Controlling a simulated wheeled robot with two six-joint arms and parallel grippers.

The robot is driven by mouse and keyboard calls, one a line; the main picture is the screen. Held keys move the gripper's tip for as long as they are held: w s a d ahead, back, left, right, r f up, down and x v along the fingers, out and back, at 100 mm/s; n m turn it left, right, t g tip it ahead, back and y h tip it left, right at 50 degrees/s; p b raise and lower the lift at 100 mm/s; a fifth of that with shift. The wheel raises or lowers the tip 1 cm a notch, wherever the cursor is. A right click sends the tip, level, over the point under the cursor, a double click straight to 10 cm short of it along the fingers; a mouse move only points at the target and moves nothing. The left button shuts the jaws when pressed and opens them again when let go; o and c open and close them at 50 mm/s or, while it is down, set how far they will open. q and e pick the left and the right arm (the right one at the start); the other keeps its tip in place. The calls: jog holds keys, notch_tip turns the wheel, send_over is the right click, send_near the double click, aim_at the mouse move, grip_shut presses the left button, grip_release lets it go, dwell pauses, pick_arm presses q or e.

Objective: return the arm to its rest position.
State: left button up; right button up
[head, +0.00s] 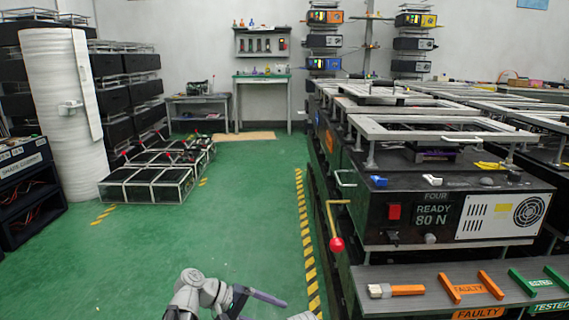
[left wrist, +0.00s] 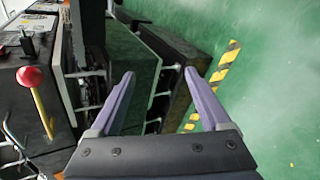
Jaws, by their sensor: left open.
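A brass lever with a red ball knob (head: 336,244) hangs down on the left side of the black unit marked FOUR, READY 80 N (head: 436,217). In the left wrist view the red knob (left wrist: 30,76) and its yellow rod are at the left, clear of my fingers. My left gripper (head: 262,300) is low in the head view, over the green floor and left of the lever. In the left wrist view my left gripper (left wrist: 159,73) has its two purple fingers spread with nothing between them. My right gripper is not in view.
A grey shelf with orange FAULTY and green TESTED labels (head: 420,274) stands in front of the unit. An orange-handled brush (head: 394,290) lies on it. Yellow-black floor tape (head: 306,240) runs beside the rack. White-framed crates (head: 146,188) stand at left; the floor between is clear.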

pick_arm(q)
jog(key=s+a+f+m+y, duration=0.4)
jog(key=s+a+f+y, duration=0.4)
jog(key=a+f+y, duration=0.4)
jog(key=s+d+r+m+g+y+p, duration=0.1)
jog(key=s+d+r+m+p, duration=0.15)
jog(key=d+r+p, duration=0.4)
jog(key=s+d+r+m+p, duration=0.2)
jog(key=s+d+r+p, duration=0.2)
jog(key=r+p, duration=0.45)
notch_tip(320, 180, up, 37)
jog(key=p, duration=3.5)
jog(key=shift+w+a+n, duration=0.25)
jog(key=shift+a+n, duration=0.05)
jog(key=shift+n, duration=0.05)
